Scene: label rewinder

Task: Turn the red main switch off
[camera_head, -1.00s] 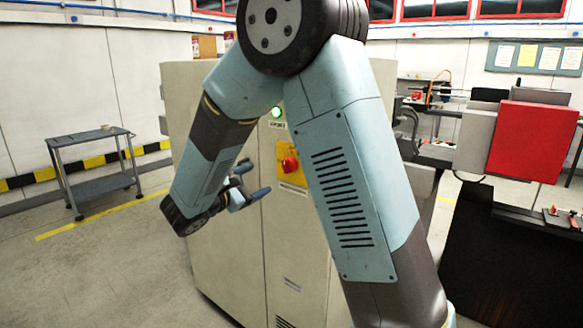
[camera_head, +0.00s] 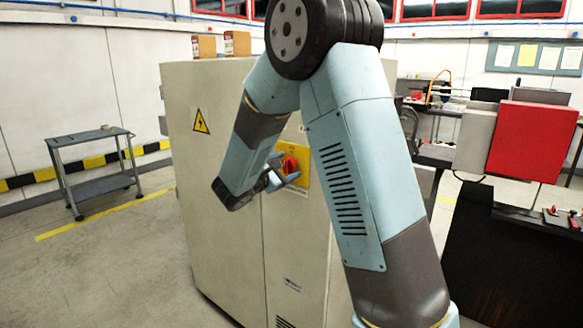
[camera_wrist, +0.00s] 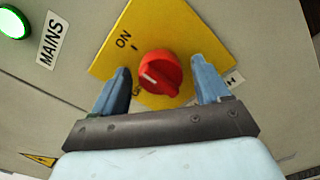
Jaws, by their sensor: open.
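The red main switch (camera_wrist: 160,72) is a round knob with a white mark on a yellow plate (camera_wrist: 190,30) lettered "ON". The white mark points up and left, not straight at the "ON" tick. The plate is on the front of a beige cabinet (camera_head: 230,240). In the wrist view my gripper (camera_wrist: 162,82) is open, one blue finger on each side of the knob; whether they touch it I cannot tell. In the head view the switch (camera_head: 288,164) shows just beyond my gripper (camera_head: 283,170), partly covered by it.
A lit green lamp (camera_wrist: 13,22) and a "MAINS" label (camera_wrist: 52,38) are beside the plate. A grey trolley (camera_head: 95,165) stands at the left. A red panel (camera_head: 532,140) and a dark bench (camera_head: 500,260) are at the right.

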